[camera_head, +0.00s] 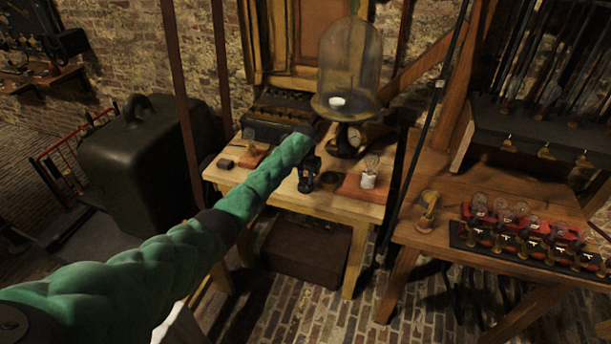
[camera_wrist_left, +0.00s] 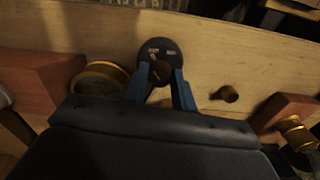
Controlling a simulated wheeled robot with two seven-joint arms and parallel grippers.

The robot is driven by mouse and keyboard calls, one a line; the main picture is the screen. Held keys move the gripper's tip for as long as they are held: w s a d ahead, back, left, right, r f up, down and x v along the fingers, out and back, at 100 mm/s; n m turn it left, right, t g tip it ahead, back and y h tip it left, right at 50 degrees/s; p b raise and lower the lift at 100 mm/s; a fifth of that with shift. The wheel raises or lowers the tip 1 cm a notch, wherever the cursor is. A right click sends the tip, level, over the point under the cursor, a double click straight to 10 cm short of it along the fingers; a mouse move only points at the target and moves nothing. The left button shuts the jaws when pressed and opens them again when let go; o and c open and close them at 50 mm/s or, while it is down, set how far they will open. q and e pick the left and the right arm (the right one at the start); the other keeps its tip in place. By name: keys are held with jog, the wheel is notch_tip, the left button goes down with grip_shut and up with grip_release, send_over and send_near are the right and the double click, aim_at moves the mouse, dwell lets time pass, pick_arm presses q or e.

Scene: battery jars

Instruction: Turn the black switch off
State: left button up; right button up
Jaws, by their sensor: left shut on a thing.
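The black switch (camera_wrist_left: 158,47) is a round black base with pale marks and a dark knob, lying on the wooden table top in the left wrist view. My left gripper (camera_wrist_left: 160,72) has its two blue fingers at the switch, closed on its knob. In the head view my green left arm reaches over the table, and the left gripper (camera_head: 308,172) is small and dark there. The switch's details cannot be made out in that view. My right gripper is in neither view.
A bulb on a red-brown base (camera_head: 368,181) stands right of the gripper. A glass bell jar (camera_head: 349,60) stands behind. A second table (camera_head: 480,205) carries several jars.

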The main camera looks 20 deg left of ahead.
aim_at(305, 178)
pick_arm(q)
jog(key=shift+r+n, duration=0.1)
jog(key=shift+n, duration=0.6)
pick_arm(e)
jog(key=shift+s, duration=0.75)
pick_arm(q)
jog(key=shift+w, duration=0.1)
jog(key=o, duration=1)
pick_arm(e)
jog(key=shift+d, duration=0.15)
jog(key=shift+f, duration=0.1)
pick_arm(q)
jog(key=shift+r, duration=0.3)
notch_tip(305, 178, up, 6)
jog(key=b, duration=0.2)
jog(key=shift+f+b, duration=0.1)
jog(key=shift+b, duration=0.2)
jog(key=shift+r, duration=0.65)
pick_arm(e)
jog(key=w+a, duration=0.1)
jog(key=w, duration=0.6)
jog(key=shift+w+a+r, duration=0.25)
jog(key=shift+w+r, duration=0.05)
